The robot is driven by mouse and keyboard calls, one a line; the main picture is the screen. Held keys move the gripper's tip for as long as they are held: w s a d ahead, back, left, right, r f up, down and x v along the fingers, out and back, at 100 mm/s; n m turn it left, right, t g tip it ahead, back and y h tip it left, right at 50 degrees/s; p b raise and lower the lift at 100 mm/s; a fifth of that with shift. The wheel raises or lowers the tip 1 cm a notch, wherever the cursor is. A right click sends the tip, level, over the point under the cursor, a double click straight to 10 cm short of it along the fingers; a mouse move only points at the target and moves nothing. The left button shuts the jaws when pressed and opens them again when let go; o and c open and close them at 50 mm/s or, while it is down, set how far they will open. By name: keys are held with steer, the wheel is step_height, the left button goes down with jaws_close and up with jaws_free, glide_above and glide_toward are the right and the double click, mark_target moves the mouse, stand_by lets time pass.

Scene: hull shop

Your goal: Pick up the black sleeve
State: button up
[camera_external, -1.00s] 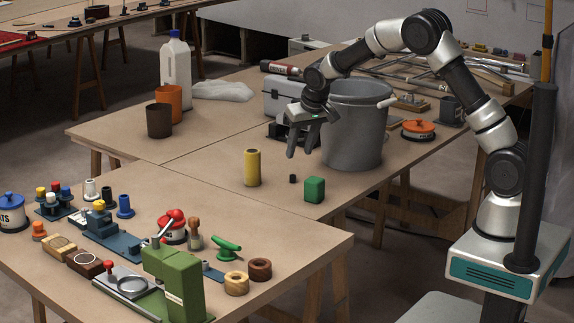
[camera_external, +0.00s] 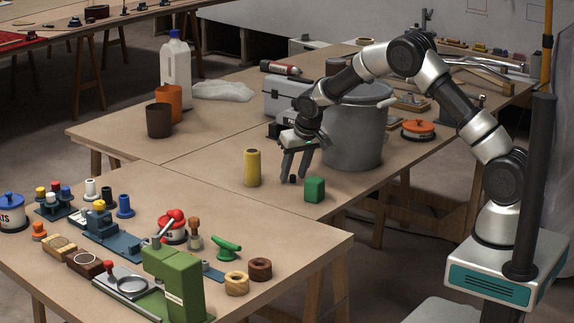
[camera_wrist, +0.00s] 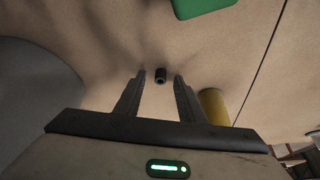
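The black sleeve (camera_external: 292,179) is a small dark cylinder on the table, between the yellow cylinder and the green block. In the wrist view the sleeve (camera_wrist: 161,76) shows just beyond the fingertips, midway between them, with its round open end visible. My gripper (camera_external: 293,175) points down at the sleeve, one finger to each side in the outside view. In the wrist view my gripper (camera_wrist: 160,78) is open, with a clear gap between the fingers and nothing held. Whether the fingertips touch the table cannot be told.
A yellow cylinder (camera_external: 252,168) stands left of the sleeve and a green block (camera_external: 314,190) stands to its right. A large grey bucket (camera_external: 356,140) stands close behind my gripper. The table is clear in front of the brown cup (camera_external: 159,120).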

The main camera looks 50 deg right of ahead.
jaws_close()
steer(key=shift+r, duration=0.1)
